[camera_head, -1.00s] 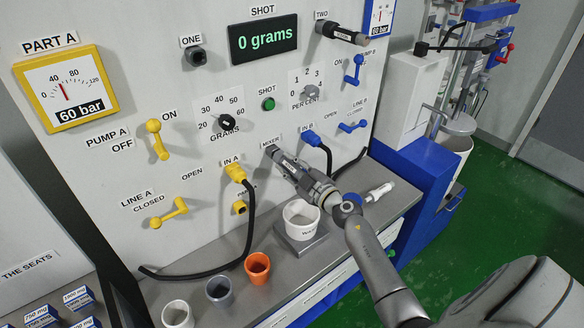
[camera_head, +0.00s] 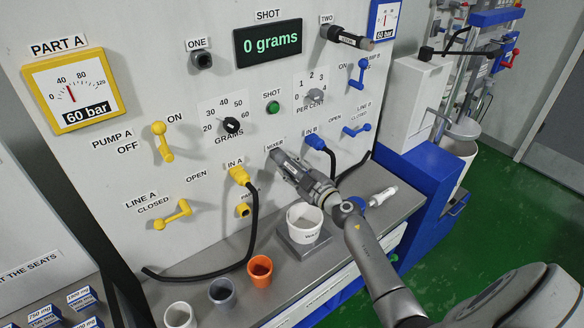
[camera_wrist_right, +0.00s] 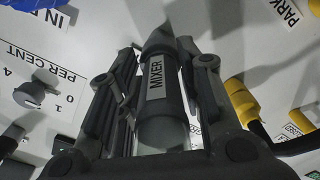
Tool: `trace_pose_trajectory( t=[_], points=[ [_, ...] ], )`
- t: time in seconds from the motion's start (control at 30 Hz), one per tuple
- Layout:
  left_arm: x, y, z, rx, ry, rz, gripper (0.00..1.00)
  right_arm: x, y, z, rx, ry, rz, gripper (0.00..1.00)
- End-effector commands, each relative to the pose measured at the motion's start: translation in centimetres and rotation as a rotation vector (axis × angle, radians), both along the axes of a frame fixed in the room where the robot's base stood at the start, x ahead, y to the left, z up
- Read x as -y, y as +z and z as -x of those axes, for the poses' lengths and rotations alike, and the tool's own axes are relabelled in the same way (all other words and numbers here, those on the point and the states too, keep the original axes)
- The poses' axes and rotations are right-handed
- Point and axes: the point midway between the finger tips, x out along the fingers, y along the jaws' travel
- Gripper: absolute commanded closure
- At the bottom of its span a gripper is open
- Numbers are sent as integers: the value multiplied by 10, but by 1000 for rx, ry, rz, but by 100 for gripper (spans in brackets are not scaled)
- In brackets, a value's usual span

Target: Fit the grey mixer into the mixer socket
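The grey mixer (camera_head: 282,164) is a cylinder with a white MIXER label, clear in the right wrist view (camera_wrist_right: 168,105). My right gripper (camera_head: 299,178) is shut on it, with a finger along each side in the wrist view (camera_wrist_right: 160,95). The mixer points at the white panel (camera_head: 190,100), just below the panel's MIXER sign (camera_head: 275,148). Its far end is at or very close to the panel. The mixer socket is hidden behind it, so I cannot tell how deep it sits. My left gripper is not in view.
The yellow IN A plug (camera_head: 238,176) with its black hose and the blue IN B plug (camera_head: 315,142) flank the mixer. Below are a white cup (camera_head: 304,224), an orange cup (camera_head: 260,271) and a grey cup (camera_head: 222,291). The display (camera_head: 268,47) reads 0 grams.

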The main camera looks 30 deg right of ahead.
Motion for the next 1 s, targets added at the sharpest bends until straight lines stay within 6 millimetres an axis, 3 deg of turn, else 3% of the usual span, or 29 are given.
trace_pose_trajectory(
  t=[0.1, 0.53, 1.0],
  points=[
    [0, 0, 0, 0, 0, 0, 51, 0, 1, 0, 1, 0, 0, 51],
    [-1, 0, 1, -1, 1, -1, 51, 1, 0, 9, 0, 0, 1, 51],
    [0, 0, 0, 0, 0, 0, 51, 7, -1, 85, -1, 0, 0, 51]
  ],
)
